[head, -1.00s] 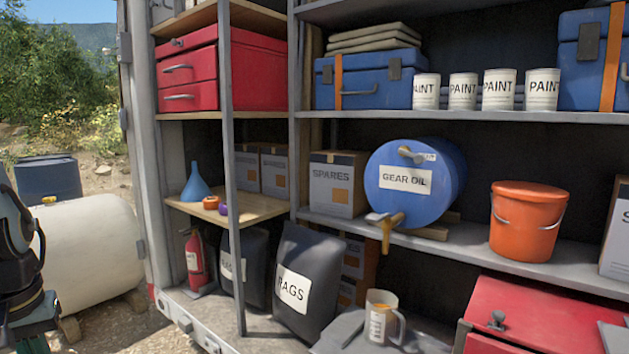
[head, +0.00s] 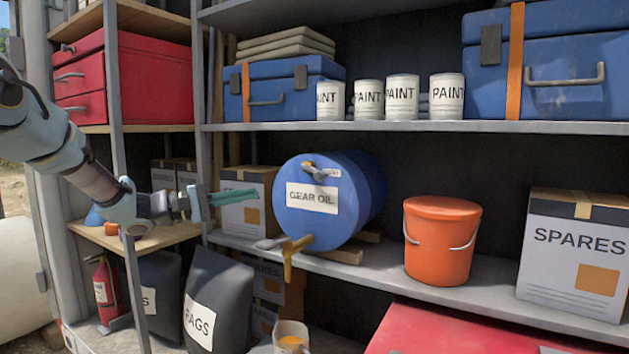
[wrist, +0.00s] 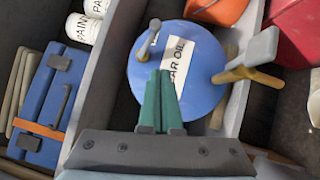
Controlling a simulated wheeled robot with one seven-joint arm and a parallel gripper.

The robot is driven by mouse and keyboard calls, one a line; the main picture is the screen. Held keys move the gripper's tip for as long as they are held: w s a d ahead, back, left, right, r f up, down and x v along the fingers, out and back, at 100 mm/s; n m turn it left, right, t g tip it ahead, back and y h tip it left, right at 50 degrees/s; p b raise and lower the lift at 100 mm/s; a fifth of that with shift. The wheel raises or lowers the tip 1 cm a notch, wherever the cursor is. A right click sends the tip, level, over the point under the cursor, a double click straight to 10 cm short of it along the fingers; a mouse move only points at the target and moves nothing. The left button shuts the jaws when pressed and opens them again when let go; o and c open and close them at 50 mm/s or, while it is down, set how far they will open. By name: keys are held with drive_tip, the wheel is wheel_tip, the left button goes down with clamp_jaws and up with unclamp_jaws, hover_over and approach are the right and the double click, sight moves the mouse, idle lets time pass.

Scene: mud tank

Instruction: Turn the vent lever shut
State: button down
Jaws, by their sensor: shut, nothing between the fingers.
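The vent lever (head: 318,172) is a small grey handle on a tan pivot, high on the front face of the blue gear oil drum (head: 362,195). In the wrist view the lever (wrist: 147,42) lies just beyond my fingertips, toward the upper left. My gripper (head: 252,194) is shut and empty, with its green fingers pointing right toward the drum. In the wrist view my gripper (wrist: 162,75) is over the drum's label side, with its tips close below the lever. I cannot tell whether they touch anything. A brass tap (head: 292,256) with a grey handle sticks out low on the drum.
The drum lies on a grey shelf (head: 480,278) between a spares box (head: 245,215) and an orange bucket (head: 440,240). Paint cans (head: 402,97) stand on the shelf above. A grey upright post (head: 122,130) stands near my arm. Air in front of the drum is free.

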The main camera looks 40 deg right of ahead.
drive_tip(key=s+a+r+p+x, duration=0.1)
drive_tip(key=p+x, duration=0.5)
drive_tip(key=x, duration=0.7)
drive_tip(key=shift+s+d+r, duration=0.2)
drive_tip(key=shift+s+r, duration=0.1)
drive_tip(key=shift+s, duration=0.3)
